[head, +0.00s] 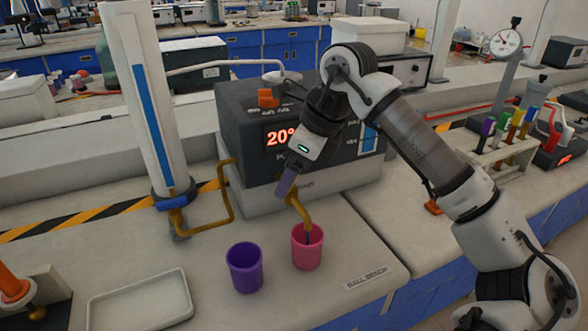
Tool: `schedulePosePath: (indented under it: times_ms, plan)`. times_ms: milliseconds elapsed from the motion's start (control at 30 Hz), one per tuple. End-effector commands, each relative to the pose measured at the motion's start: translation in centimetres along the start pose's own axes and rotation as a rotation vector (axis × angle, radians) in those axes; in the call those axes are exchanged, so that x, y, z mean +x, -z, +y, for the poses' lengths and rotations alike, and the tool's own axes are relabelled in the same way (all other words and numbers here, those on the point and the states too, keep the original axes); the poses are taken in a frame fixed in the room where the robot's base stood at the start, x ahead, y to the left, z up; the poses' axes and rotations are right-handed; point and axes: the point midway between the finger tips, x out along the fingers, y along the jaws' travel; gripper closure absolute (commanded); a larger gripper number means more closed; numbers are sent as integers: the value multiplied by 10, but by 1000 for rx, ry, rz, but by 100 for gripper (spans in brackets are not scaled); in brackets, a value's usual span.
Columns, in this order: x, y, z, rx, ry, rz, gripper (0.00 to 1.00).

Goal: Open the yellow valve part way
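A yellow-brass spout (301,208) comes down from the front of the dark box and ends over the pink cup (307,251). A small blue streak shows below its tip, inside the cup. My gripper (287,183) is at the top of this spout, pointing down. It covers that spot, so I cannot make out a yellow valve handle there or whether the fingers touch it. I cannot tell if the fingers are open or shut. A yellow-brass pipe (229,192) links the dark box to a fitting (177,200) under the tall column with a blue level strip.
The dark box (243,123) reads 20 and has an orange knob (268,98) on top. A purple cup (244,267) stands left of the pink cup. A white tray (140,300) lies front left. A rack of coloured tubes (503,150) stands at right.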

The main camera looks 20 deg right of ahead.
Motion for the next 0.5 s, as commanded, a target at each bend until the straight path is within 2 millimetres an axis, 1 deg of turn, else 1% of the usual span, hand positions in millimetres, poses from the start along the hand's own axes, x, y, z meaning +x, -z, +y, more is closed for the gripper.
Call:
schedulePosePath:
  times_ms: [167, 400, 500]
  plan:
    - [-26, 0, 0, 2, 4, 0, 22]
    - [-82, -1, 0, 1, 4, -1, 22]
    - [-102, -1, 0, 2, 4, 0, 22]
